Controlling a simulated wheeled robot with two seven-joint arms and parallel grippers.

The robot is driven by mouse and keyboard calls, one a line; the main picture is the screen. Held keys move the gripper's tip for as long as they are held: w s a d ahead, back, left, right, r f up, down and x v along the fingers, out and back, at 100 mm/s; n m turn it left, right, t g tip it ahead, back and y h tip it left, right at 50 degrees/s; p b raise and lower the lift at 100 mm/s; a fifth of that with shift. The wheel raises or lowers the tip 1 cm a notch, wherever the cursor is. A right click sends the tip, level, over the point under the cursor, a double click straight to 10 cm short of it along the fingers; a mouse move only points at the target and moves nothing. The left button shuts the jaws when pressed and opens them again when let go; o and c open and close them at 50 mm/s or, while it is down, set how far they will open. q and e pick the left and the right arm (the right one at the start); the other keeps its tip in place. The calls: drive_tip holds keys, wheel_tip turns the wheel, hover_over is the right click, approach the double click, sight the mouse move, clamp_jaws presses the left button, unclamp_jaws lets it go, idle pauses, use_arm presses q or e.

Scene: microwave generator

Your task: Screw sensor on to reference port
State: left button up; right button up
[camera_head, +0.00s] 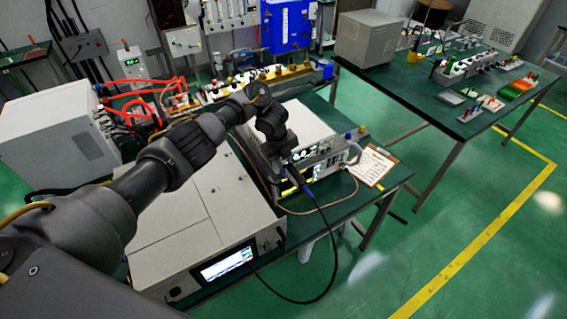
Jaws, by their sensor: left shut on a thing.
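My left arm reaches across the bench from the left. Its gripper (287,163) points down in front of the stacked instrument (322,158) and is shut on a small dark-blue sensor (297,178). A black cable runs from the sensor and loops down past the bench edge. The gripper hides part of the instrument front. The reference port cannot be made out, and I cannot tell whether the sensor touches it. My right gripper is not in view.
A large beige unit with a lit screen (227,264) stands at the front. A clipboard (371,166) lies right of the instrument. A white unit (55,135) with red cables stands left. A second bench (415,88) is at the back right; the floor between is clear.

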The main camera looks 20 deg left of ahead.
use_arm(q)
drive_tip(key=shift+d+g+y+b, duration=0.1)
drive_tip(key=shift+g+y+b, duration=0.4)
drive_tip(key=shift+b, duration=0.15)
drive_tip(key=o, duration=1)
drive_tip(key=shift+w, duration=0.1)
